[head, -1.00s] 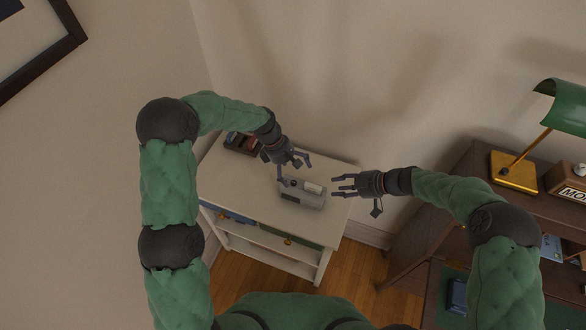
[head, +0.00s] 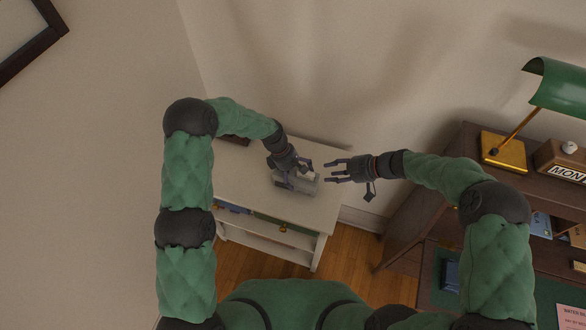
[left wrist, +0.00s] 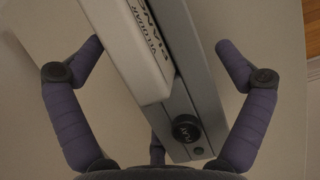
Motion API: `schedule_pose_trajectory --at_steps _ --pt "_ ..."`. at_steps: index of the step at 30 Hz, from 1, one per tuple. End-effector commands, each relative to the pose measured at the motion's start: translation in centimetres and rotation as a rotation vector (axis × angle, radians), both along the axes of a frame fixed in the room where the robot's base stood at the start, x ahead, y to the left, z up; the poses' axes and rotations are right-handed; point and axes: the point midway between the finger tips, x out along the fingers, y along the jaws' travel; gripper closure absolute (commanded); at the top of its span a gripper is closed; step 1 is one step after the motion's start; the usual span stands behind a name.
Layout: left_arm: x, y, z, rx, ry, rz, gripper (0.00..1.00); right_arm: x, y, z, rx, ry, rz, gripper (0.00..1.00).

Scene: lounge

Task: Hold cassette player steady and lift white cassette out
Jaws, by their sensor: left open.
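The grey cassette player (head: 296,186) lies on top of the white cabinet (head: 240,190). The white cassette (head: 308,175) sits in its upper side. In the left wrist view the player (left wrist: 207,75) shows a dark round knob, and the white cassette (left wrist: 125,45) carries dark lettering. My left gripper (head: 293,174) is over the player's left part. In the left wrist view its open fingers (left wrist: 160,72) stand on either side of the player and cassette, apart from them. My right gripper (head: 333,170) is open and empty, just right of the player.
A dark box (head: 234,140) at the cabinet's back left is mostly hidden behind my left arm. A dark wooden desk (head: 445,165) with a green lamp (head: 560,85) stands at the right. The cabinet's front left top is clear.

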Motion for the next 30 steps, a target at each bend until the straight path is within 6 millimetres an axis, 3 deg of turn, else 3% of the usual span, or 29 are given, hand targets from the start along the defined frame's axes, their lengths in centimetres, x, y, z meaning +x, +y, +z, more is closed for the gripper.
schedule_pose_trajectory --at_steps 11,19,30 --pt "-0.06 -0.18 -0.42 0.0 0.0 0.0 0.0 0.0 0.01 0.01 0.0 0.0 0.0 0.61" --pt "-0.07 -0.17 -0.42 0.0 0.0 0.0 0.76 0.0 0.0 0.0 0.0 0.0 0.0 0.61" --pt "-0.12 -0.18 -0.47 0.0 0.001 0.0 0.76 -0.05 0.28 0.26 -0.02 0.019 0.012 0.61"
